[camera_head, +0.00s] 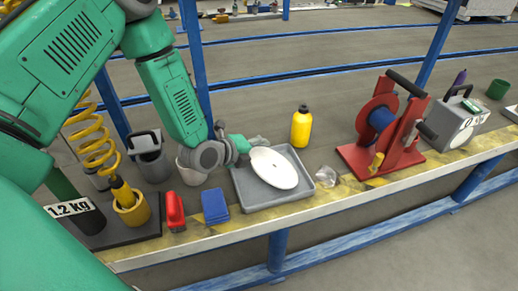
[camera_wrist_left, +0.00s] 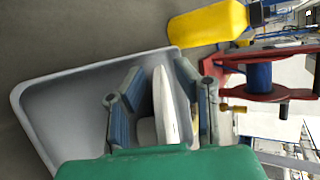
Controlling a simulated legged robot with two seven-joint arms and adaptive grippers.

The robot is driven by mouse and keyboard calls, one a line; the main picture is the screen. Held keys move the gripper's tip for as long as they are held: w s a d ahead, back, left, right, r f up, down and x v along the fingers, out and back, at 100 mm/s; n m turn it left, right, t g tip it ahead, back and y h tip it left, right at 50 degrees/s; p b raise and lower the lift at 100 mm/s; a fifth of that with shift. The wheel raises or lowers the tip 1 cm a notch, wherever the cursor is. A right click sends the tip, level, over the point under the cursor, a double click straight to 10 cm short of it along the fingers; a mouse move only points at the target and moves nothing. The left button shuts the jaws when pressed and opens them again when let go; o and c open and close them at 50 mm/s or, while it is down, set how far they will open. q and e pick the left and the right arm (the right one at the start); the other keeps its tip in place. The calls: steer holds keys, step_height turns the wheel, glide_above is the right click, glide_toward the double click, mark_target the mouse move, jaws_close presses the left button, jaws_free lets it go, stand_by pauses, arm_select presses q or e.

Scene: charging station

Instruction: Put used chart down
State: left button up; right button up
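The used chart is a white, round disc (camera_head: 274,168) over the grey tray (camera_head: 242,191) in the head view. It looks tilted; I cannot tell whether its lower edge touches the tray. My left gripper (camera_head: 250,143) reaches in from the left at the disc's upper left edge. In the left wrist view the disc (camera_wrist_left: 164,105) stands edge-on between the two fingers (camera_wrist_left: 161,72), which close in on it near their tips. The tray (camera_wrist_left: 65,100) lies behind them. My right gripper is not in view.
A yellow bottle (camera_head: 301,127) stands behind the tray, and a red reel stand (camera_head: 380,140) is to its right. A blue box (camera_head: 215,205), a red object (camera_head: 175,211) and a pale cup (camera_head: 190,172) are at its left. A clear crumpled item (camera_head: 326,176) lies close to its right side.

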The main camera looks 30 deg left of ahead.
arm_select(q)
steer(key=p+v, duration=0.3)
steer(key=v, duration=0.9)
steer(key=shift+p, duration=0.3)
steer(key=shift+s+f, duration=0.1)
